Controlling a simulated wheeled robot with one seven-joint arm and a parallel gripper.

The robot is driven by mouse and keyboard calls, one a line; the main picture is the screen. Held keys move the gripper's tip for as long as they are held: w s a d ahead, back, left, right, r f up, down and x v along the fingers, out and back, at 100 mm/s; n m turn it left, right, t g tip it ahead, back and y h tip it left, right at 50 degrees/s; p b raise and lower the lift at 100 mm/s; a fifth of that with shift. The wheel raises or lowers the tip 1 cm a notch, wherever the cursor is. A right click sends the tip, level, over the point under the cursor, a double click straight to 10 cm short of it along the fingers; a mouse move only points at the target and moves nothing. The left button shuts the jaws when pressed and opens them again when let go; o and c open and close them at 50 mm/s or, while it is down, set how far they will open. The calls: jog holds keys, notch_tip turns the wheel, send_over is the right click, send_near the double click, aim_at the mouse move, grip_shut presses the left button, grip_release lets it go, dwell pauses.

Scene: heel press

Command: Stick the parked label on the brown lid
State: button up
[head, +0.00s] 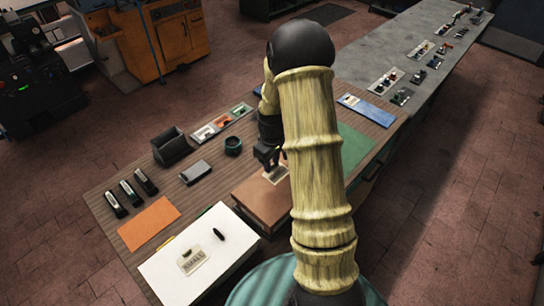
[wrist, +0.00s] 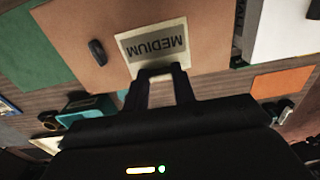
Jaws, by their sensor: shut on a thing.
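The brown lid (head: 262,204) is a flat box top in the middle of the bench, partly hidden by my arm in the head view. It fills the upper middle of the wrist view (wrist: 75,30). A cream label (wrist: 153,45) reading MEDIUM, upside down in the wrist view, is over the lid; it shows in the head view (head: 276,174). My gripper (head: 270,160) is shut on the label's near edge, its fingertips (wrist: 162,72) meeting that edge. I cannot tell whether the label lies fully flat against the lid. A small dark oval piece (wrist: 97,51) is on the lid, left of the label.
A green mat (head: 355,146) lies right.

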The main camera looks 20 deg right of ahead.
aim_at(272, 175)
jog(key=shift+f, duration=0.1)
jog(key=shift+f+b, duration=2.2)
jog(key=shift+f, duration=0.85)
jog(key=shift+f+b, duration=0.35)
jog(key=shift+f, duration=0.2)
jog(key=o, duration=1.4)
jog(key=shift+c, duration=0.2)
jog(key=shift+r, duration=0.2)
jog(key=shift+r+p, duration=2.6)
jog(key=shift+r, duration=0.8)
